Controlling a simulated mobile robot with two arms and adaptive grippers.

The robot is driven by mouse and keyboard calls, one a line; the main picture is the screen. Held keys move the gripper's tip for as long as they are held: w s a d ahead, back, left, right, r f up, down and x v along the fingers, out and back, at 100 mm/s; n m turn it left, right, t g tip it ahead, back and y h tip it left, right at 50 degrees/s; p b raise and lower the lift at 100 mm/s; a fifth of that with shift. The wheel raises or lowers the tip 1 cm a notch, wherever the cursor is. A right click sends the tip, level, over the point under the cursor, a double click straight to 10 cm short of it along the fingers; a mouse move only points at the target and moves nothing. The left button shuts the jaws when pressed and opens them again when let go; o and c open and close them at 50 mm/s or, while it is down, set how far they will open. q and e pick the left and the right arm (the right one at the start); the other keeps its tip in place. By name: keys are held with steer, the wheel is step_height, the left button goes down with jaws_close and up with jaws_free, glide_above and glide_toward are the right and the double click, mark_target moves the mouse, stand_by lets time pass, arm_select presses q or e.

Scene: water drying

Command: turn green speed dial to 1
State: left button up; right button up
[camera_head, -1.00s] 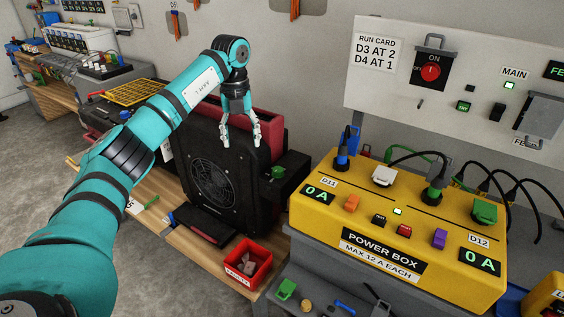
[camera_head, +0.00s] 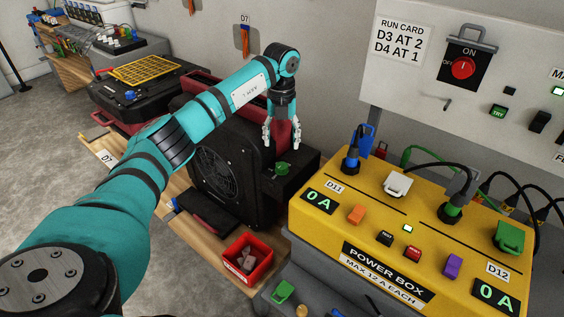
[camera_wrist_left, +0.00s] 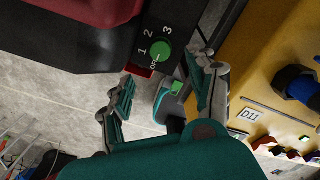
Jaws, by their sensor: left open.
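The green speed dial (camera_head: 282,169) sits on a black box at the right side of the black fan unit (camera_head: 222,178). In the left wrist view the round green dial (camera_wrist_left: 162,50) has the white numbers 1, 2 and 3 and an off mark around it; its pale pointer line seems to face the off mark, though it is small. My left gripper (camera_head: 282,146) hangs fingers-down just above the dial, open and empty. In the left wrist view the open fingers (camera_wrist_left: 161,74) lie on either side of the dial's line, apart from it. My right gripper is not in view.
The yellow power box (camera_head: 345,245) stands close to the right, with plugs and cables on top. A red bin (camera_head: 247,258) sits on the wooden bench in front. A wall panel (camera_head: 420,85) carries a run card reading D3 at 2, D4 at 1.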

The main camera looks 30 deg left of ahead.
mark_target(282, 165)
arm_select(q)
step_height(282, 165, down, 8)
steer(key=shift+f+p, duration=0.1)
steer(key=shift+p, duration=0.2)
steer(key=shift+f, duration=0.7)
steer(key=shift+c, duration=0.4)
steer(key=shift+w, duration=0.1)
steer(key=c, duration=1.1)
steer(key=shift+o, duration=0.2)
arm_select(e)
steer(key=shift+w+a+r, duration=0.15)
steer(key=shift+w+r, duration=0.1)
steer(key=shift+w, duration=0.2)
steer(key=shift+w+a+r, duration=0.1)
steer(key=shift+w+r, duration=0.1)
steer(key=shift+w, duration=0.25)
